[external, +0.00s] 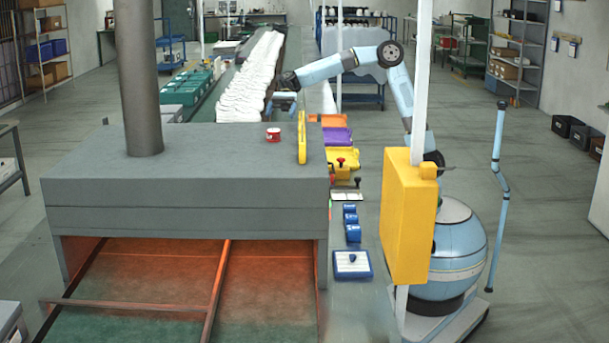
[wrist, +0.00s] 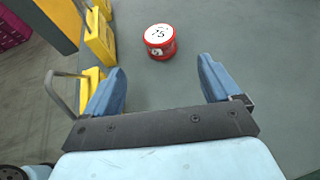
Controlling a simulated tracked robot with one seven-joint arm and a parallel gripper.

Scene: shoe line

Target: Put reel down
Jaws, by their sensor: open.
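The reel (external: 273,135) is a small red drum with a white top. It rests upright on the flat grey top of the large housing in the external view. In the wrist view the reel (wrist: 160,41) sits on a grey surface, ahead of the fingertips and between their lines. My gripper (wrist: 162,83) has its two blue fingers spread wide, with nothing between them.
A yellow upright piece (external: 302,138) stands right of the reel on the housing. A grey pipe (external: 137,80) rises at left. Orange, purple and yellow bins (external: 338,139) line the right side. A row of white shoes (external: 252,80) runs behind.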

